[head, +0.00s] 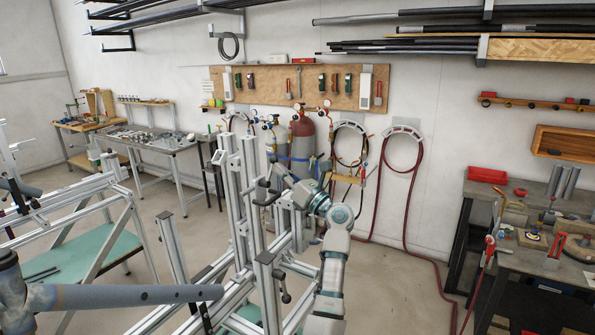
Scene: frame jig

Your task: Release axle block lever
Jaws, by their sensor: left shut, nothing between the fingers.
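The frame jig of upright aluminium profiles (226,200) stands in the middle of the head view. A dark clamp lever (285,297) hangs on the short front upright of the jig. Another dark clamp part (262,196) sits higher, close to my left gripper. My left gripper (281,180) is shut and empty among the upper ends of the uprights. I cannot tell whether it touches the clamp part there. Which clamp carries the axle block lever is not clear. My right gripper is not in view.
A grey tube (120,296) crosses the lower left, near a frame with a green shelf (85,255). Gas cylinders (302,140) and red hoses stand behind the jig. A cluttered workbench (545,262) stands on the right. Floor between jig and workbench is mostly clear.

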